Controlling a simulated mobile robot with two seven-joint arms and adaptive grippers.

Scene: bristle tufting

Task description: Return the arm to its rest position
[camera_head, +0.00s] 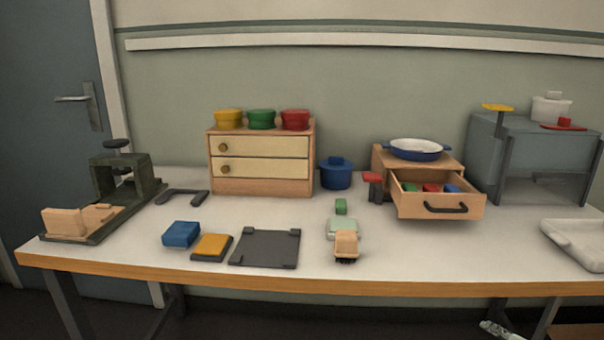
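No arm of mine reaches over the table (300,283). My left gripper is not in view. A small pale and dark piece shows at the bottom edge on the right, below the tabletop. It may be part of my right gripper, but it is too small and cut off to tell its state. A dark press-like fixture (125,183) stands at the table's left end, with light wooden pieces (64,222) on its base. A tan block (346,244) with a dark underside sits at the front, by a pale green block (342,226).
A blue block (181,234), a yellow-topped block (212,246) and a dark plate (265,247) lie at the front. Behind stand a two-drawer chest (261,187), a blue pot (336,175) and an open drawer (438,205) holding coloured blocks. A white tray (575,243) is at right.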

